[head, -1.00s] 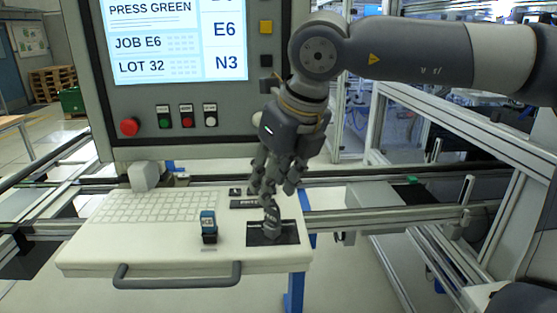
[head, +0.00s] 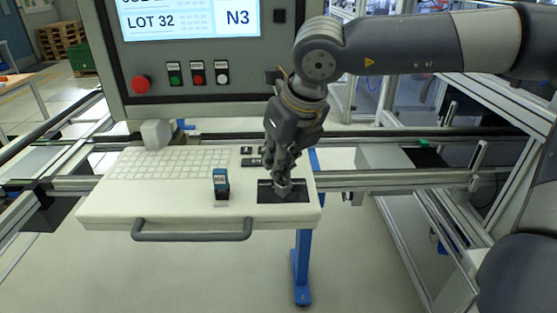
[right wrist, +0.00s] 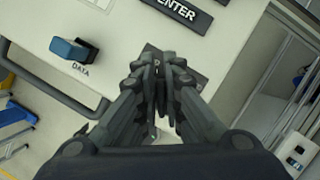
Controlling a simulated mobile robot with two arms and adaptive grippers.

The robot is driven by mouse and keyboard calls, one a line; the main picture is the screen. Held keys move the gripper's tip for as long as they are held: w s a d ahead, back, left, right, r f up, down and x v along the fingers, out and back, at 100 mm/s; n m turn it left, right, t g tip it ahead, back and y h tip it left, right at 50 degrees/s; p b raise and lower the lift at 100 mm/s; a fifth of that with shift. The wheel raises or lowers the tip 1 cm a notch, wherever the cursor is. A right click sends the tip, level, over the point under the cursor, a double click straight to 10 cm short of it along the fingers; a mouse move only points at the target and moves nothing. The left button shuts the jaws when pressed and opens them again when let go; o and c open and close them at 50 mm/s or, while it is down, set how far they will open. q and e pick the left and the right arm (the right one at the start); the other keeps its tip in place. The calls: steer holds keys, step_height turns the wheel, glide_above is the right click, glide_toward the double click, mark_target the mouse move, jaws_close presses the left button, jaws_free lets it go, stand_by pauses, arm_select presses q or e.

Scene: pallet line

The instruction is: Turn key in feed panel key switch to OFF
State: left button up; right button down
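The feed panel key switch and its key do not show clearly. A dark plate (head: 265,195) lies at the right front of the white console shelf, and my right gripper hides much of it. My right gripper (head: 283,192) points down over this plate, its tips at or just above it. In the right wrist view, the fingers of the right gripper (right wrist: 163,70) are close together over the dark plate (right wrist: 201,83). I cannot tell whether a key is between them. My left gripper is not in view.
A blue-topped device (head: 221,184) marked DATA stands left of the plate. A keyboard (head: 170,166) lies behind it, and a handle (head: 192,234) runs along the shelf front. A screen panel (head: 195,60) with red, green and white buttons stands behind. Metal rails (head: 420,178) are at right.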

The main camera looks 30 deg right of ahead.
steer(key=n, duration=0.2)
steer(key=n+y+p, duration=0.1)
steer(key=shift+s+a+r+n+y, duration=0.1)
steer(key=shift+a+n+y, duration=0.1)
steer(key=shift+n+y, duration=0.15)
steer(key=n, duration=0.1)
steer(key=n+g+p, duration=0.1)
steer(key=n, duration=0.1)
steer(key=n+y+p, duration=0.1)
steer(key=shift+s+a+n, duration=0.1)
steer(key=shift+a+n, duration=0.15)
steer(key=shift+f+n+g+y+p, duration=0.25)
steer(key=shift+n+g+p, duration=0.15)
steer(key=shift+n, duration=0.5)
steer(key=shift+s+r, duration=0.1)
steer(key=shift+a+n, duration=0.1)
steer(key=shift+n, duration=0.3)
steer(key=c, duration=2.2)
jaws_free()
steer(key=shift+s+n+g+p, duration=0.1)
steer(key=shift+n+g+p, duration=0.2)
steer(key=shift+n+p, duration=0.1)
steer(key=o, duration=0.5)
steer(key=shift+y, duration=0.3)
steer(key=shift+o, duration=0.2)
